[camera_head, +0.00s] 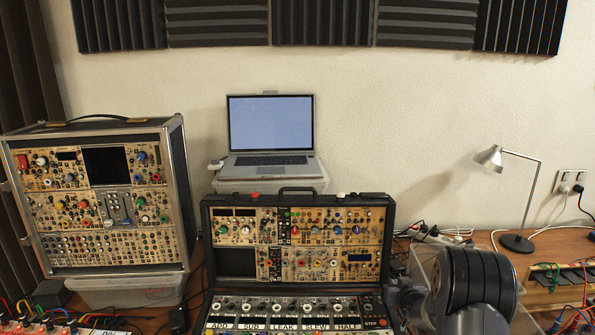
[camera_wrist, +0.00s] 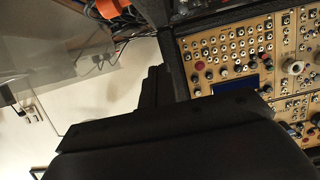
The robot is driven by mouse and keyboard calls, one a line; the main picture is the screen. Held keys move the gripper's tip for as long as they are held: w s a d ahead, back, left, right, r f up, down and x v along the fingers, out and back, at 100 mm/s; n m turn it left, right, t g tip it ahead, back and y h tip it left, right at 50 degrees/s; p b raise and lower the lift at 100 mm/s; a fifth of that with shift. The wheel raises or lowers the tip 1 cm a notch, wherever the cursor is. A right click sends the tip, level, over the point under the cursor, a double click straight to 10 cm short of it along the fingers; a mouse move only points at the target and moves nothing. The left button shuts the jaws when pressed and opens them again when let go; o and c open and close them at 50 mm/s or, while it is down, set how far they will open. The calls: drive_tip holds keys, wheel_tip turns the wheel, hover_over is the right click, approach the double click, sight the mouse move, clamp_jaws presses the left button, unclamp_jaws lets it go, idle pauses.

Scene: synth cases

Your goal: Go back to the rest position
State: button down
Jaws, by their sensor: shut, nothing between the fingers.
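My gripper (camera_wrist: 154,88) shows as a black shape rising from the bottom of the wrist view. It is shut and holds nothing. Beside it, on the right of that view, is a tan synth panel (camera_wrist: 237,45) with knobs, jacks and a small blue display. My dark rounded arm stands at the lower right of the head view, just right of the open synth case (camera_head: 385,205). The gripper's fingertips cannot be made out in the head view.
A larger synth case (camera_head: 185,165) stands at the left. A laptop (camera_head: 270,161) rests on a clear bin behind the open case. A clear box (camera_head: 428,258) is close by my arm. A desk lamp (camera_head: 518,243), cables and a patch box (camera_head: 560,274) are at the right.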

drive_tip(key=shift+s+d+r+t+b, duration=0.1)
drive_tip(key=shift+s+r+t+b, duration=0.55)
drive_tip(key=shift+s+t+b, duration=0.6)
drive_tip(key=s+r+b, duration=0.1)
drive_tip(key=s+r, duration=0.4)
drive_tip(key=s, duration=0.3)
drive_tip(key=shift+s+r, duration=0.15)
drive_tip(key=shift+s, duration=0.15)
drive_tip(key=shift+g, duration=0.25)
